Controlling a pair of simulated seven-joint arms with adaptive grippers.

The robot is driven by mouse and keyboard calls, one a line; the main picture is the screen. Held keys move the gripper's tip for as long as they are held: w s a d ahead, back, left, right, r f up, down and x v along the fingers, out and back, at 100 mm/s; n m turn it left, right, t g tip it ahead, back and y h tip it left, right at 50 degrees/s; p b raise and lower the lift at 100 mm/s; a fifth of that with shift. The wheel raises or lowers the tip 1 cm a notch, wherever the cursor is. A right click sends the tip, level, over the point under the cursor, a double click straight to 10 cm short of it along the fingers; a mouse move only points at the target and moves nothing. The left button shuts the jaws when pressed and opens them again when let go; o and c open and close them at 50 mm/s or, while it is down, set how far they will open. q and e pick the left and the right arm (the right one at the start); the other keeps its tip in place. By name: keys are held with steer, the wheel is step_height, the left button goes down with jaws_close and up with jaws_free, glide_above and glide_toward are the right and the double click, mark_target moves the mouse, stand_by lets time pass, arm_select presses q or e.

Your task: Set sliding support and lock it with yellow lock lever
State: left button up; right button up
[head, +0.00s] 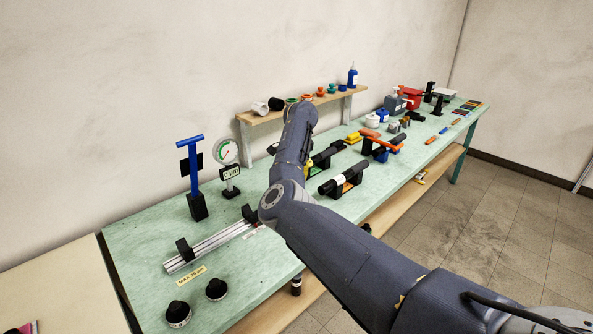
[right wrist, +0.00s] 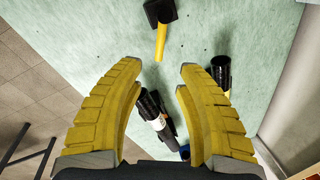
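The silver rail (head: 212,247) lies along the front left of the green table in the head view. Black supports stand on it, one near its left end (head: 184,250) and one near its right end (head: 249,213). In the right wrist view, a yellow lever (right wrist: 160,42) sticks out from a black block (right wrist: 160,11), beyond my fingertips. I cannot tell which block in the head view this is. My right gripper (right wrist: 160,66) has its yellow fingers spread with nothing held. In the head view, my right arm largely hides it. My left gripper is not in view.
Black cylinders (right wrist: 155,112) lie below the fingertips in the right wrist view; another (head: 345,179) rests on a stand in the head view. A blue post (head: 192,170) and a dial gauge (head: 226,151) stand behind the rail. Two black knobs (head: 216,288) (head: 177,312) are in front.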

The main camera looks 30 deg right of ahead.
steer(key=shift+s+r, duration=0.15)
steer(key=shift+r, duration=0.6)
